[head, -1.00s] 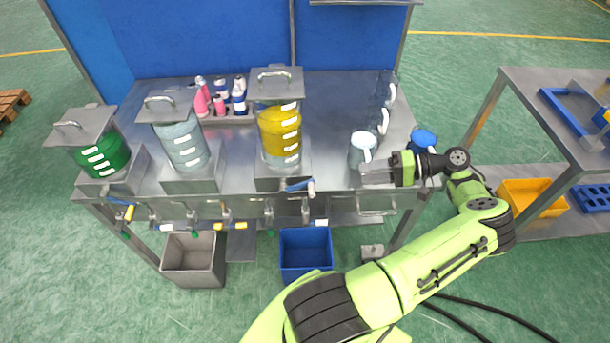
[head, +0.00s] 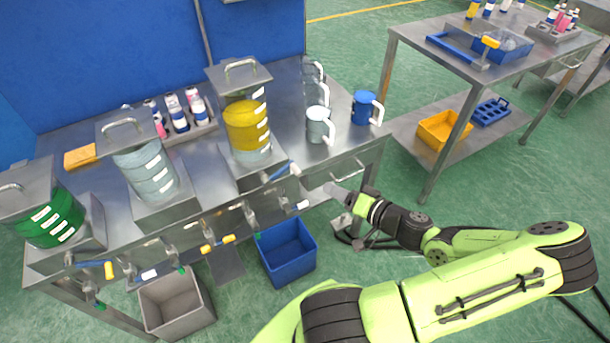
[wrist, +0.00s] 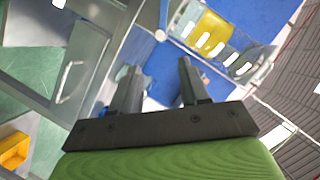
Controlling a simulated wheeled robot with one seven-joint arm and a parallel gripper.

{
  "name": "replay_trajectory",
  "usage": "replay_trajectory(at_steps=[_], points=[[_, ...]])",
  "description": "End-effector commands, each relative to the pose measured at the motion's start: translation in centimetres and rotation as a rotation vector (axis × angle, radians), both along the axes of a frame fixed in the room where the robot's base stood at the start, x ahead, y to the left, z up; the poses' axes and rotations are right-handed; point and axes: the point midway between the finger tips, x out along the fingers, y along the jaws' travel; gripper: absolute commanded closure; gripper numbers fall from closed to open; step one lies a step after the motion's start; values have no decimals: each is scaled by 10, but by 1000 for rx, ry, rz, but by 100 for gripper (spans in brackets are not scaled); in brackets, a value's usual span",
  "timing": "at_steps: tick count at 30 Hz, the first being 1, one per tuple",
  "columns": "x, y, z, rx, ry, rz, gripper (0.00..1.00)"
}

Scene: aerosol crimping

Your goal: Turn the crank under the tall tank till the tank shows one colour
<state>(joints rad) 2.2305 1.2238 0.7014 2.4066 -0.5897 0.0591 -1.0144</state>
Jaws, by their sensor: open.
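The tall tank (head: 246,124) stands on a metal stand near the right of the bench. It shows a yellow band with pale, clear-looking parts above and below. Just below its front is a crank with a blue arm and white grip (head: 294,169). My gripper (head: 334,190) is in front of the bench, to the right of the crank and apart from it. In the wrist view my gripper (wrist: 157,80) is open with nothing between its fingers. The tank (wrist: 208,40) shows beyond the fingers, and the crank's grip (wrist: 160,62) lies above them.
A white mug (head: 319,128) and a blue mug (head: 365,108) stand right of the tank. A shorter pale tank (head: 148,172) and a green tank (head: 48,218) stand left. Several valves line the bench front. A blue bin (head: 288,252) is on the floor below.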

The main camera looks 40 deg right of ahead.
Motion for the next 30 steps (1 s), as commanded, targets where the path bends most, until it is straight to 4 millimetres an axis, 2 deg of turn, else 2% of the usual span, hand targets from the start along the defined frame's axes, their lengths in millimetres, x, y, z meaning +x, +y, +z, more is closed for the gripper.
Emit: replay_trajectory(at_steps=[15,18,22,30], points=[[118,2,-29,2,-6,5,55],[135,2,-34,3,-5,3,55],[147,2,-37,3,-4,2,55],[149,2,-37,2,-4,1,55]])
